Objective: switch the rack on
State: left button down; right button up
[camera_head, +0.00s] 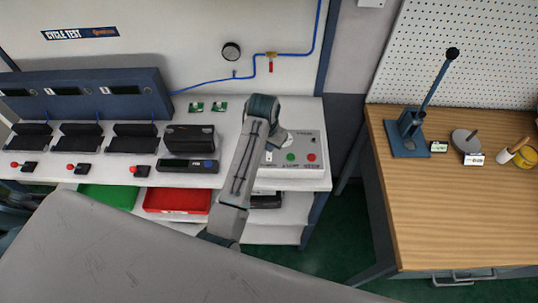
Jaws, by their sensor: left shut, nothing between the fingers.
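The rack is a white test bench (225,123) under a "CYCLE TEST" sign (80,33). At its right end lies a grey control panel (311,143) with a green button (291,157) and a red button (311,157). Small labels on the panel are too small to read surely. My left arm comes up from below across the bench front and bends over the panel's left part. My left gripper (278,139) points down at the panel, shut and empty; its fingertips are mostly hidden, so I cannot tell whether they touch anything. My right gripper is out of view.
Several black fixtures with red-knobbed levers (137,170) line the bench's left. A dark device (190,139), a red bin (176,200) and a green bin (108,196) are near my arm. A wooden table (440,215) with a lever press (411,132) stands right, across a floor gap.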

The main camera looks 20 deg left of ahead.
pick_arm(q)
jog(key=shift+f, duration=0.9)
dwell(0.8)
jog(key=shift+r+p, duration=0.4)
jog(key=shift+r, duration=3.15)
